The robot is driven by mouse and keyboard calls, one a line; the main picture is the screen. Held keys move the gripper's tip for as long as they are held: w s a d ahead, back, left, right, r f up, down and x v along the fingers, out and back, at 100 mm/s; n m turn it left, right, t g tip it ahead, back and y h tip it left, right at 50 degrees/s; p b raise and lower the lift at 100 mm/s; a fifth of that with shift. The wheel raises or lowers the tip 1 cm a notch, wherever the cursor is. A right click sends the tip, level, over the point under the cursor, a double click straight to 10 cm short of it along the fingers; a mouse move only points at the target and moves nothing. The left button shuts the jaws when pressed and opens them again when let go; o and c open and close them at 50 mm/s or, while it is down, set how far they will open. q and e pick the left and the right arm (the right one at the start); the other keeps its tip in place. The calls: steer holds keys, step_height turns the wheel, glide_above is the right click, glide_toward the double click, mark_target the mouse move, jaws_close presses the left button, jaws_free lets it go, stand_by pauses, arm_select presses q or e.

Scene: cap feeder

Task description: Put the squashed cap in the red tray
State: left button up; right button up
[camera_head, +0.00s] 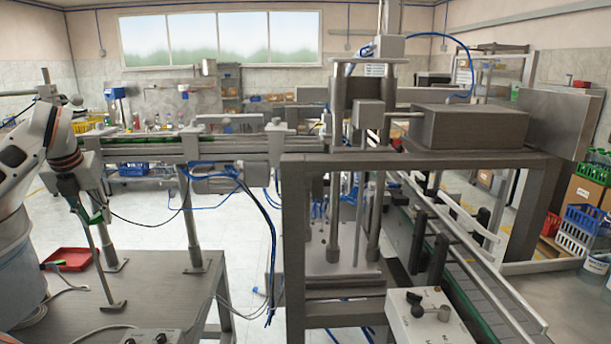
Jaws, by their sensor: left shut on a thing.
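My left gripper (88,212) hangs from the white and orange arm at the left, pointing down beside the slanted grey leg of the stand. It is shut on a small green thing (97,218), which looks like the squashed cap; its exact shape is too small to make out. The red tray (68,260) lies on the grey table below and a little left of the gripper. The gripper is above the tray, apart from it. My right gripper is not in view.
The grey table (160,290) has free room right of the tray. The feeder track (150,152) with green caps runs above it on posts. The press frame (295,230) stands in the middle. A control box (425,318) is at the front right.

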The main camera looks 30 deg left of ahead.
arm_select(q)
steer(key=d+f+m+h, duration=0.1)
steer(key=d+f+m, duration=0.2)
steer(key=d+f, duration=1.4)
steer(key=w+d+f+m+h, duration=0.1)
steer(key=d+f+m, duration=0.1)
steer(key=d, duration=0.6)
steer(key=w+d+f+m+t, duration=0.1)
steer(key=w+d+f+m, duration=0.1)
steer(key=d, duration=0.7)
steer(key=shift+f+h, duration=0.4)
steer(key=shift+f, duration=0.25)
steer(key=shift+m, duration=0.5)
